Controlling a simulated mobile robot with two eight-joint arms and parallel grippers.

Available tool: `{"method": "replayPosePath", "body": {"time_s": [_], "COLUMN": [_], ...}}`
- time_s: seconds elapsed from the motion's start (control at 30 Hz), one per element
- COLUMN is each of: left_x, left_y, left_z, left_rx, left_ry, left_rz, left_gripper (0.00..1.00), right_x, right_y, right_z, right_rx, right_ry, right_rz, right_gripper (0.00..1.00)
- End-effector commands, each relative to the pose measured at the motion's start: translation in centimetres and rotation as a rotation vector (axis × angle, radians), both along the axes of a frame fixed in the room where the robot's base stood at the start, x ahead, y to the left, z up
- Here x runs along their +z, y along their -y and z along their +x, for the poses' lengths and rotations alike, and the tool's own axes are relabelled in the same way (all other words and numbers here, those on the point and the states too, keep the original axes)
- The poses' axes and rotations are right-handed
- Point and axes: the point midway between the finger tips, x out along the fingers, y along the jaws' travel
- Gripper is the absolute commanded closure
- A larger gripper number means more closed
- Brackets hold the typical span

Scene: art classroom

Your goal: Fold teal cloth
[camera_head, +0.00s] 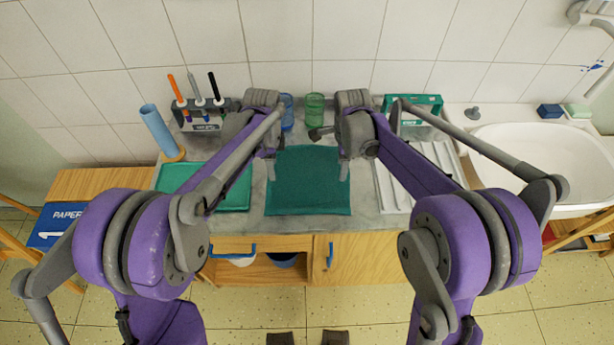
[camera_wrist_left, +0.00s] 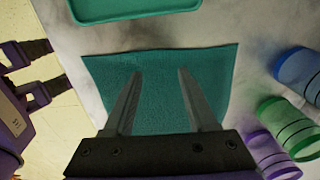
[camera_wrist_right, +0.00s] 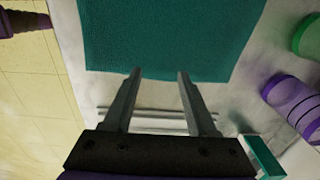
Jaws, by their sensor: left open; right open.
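The teal cloth (camera_head: 308,185) lies flat and spread out on the grey countertop, between my two arms. My left gripper (camera_head: 268,168) is at the cloth's left side; in the left wrist view my left gripper (camera_wrist_left: 160,72) is open, with its fingers over the cloth (camera_wrist_left: 215,80) and nothing between them. My right gripper (camera_head: 344,170) is at the cloth's right side; in the right wrist view my right gripper (camera_wrist_right: 160,71) is open and empty, with its tips at the near edge of the cloth (camera_wrist_right: 170,35). I cannot tell whether the fingers touch it.
A teal tray (camera_head: 232,200) lies left of the cloth. A white ridged drainer (camera_head: 394,192) and a sink (camera_head: 545,160) are to the right. A blue cup (camera_head: 287,106) and a green cup (camera_head: 315,106) stand behind the cloth. A tool rack (camera_head: 205,125) is at the back left.

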Motion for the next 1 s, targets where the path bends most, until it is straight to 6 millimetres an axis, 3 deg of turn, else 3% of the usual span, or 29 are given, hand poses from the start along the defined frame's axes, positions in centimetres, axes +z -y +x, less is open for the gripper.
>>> {"method": "replayPosePath", "body": {"time_s": [0.23, 0.73, 1.0], "left_x": [-2.9, -3.9, -3.8], "left_y": [0.0, 0.0, 0.0], "left_z": [0.0, -0.2, -0.2], "left_rx": [0.001, 0.001, 0.001], "left_ry": [0.001, -0.002, -0.001], "left_rz": [0.0, 0.0, 0.0], "left_gripper": [0.43, 0.43, 0.65], "right_x": [-2.9, -3.9, -3.8], "right_y": [0.0, 0.0, 0.0], "right_z": [0.0, -0.2, -0.2], "right_rx": [0.001, 0.001, 0.001], "right_ry": [0.001, -0.002, -0.002], "right_rz": [0.0, 0.0, 0.0], "right_gripper": [0.43, 0.43, 0.65]}}
